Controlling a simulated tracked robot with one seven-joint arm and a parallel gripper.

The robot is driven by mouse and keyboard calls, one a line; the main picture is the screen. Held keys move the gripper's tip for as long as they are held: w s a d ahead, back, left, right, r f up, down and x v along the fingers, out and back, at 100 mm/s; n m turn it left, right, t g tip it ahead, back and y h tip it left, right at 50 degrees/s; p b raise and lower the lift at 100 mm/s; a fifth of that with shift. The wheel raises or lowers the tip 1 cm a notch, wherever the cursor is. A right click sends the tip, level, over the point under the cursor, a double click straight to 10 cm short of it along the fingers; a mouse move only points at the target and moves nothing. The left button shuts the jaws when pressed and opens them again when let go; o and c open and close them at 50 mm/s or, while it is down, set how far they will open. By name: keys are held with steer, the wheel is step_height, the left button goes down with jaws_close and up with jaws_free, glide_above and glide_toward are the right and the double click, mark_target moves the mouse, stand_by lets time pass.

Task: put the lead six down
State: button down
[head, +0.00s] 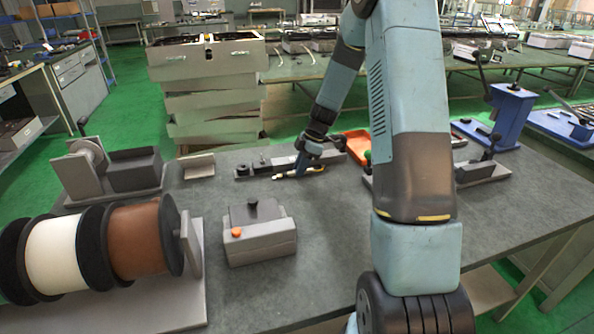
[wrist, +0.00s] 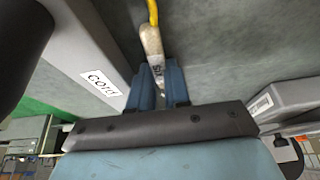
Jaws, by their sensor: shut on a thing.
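My gripper (head: 305,165) is low over the middle of the grey workbench, and it also shows in the wrist view (wrist: 160,70). Its two blue fingers are shut on the lead six (wrist: 151,42), a pale plug-like end with dark lettering and a yellow cable running from its top. The lettering is partly hidden between the fingers. In the head view the lead (head: 283,176) shows as a small pale and yellow piece at the fingers, near the bench top. I cannot tell whether it touches the bench.
A grey box with an orange button (head: 260,242), wire spools (head: 140,240) and an orange tray (head: 357,145) stand on the bench (head: 330,235). Bare bench lies in front.

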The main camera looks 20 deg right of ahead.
steer(key=shift+r, duration=0.4)
step_height(320, 180, up, 3)
steer(key=shift+f, duration=0.15)
steer(key=s+r, duration=0.9)
steer(key=s, duration=0.5)
steer(key=shift+a+r, duration=0.25)
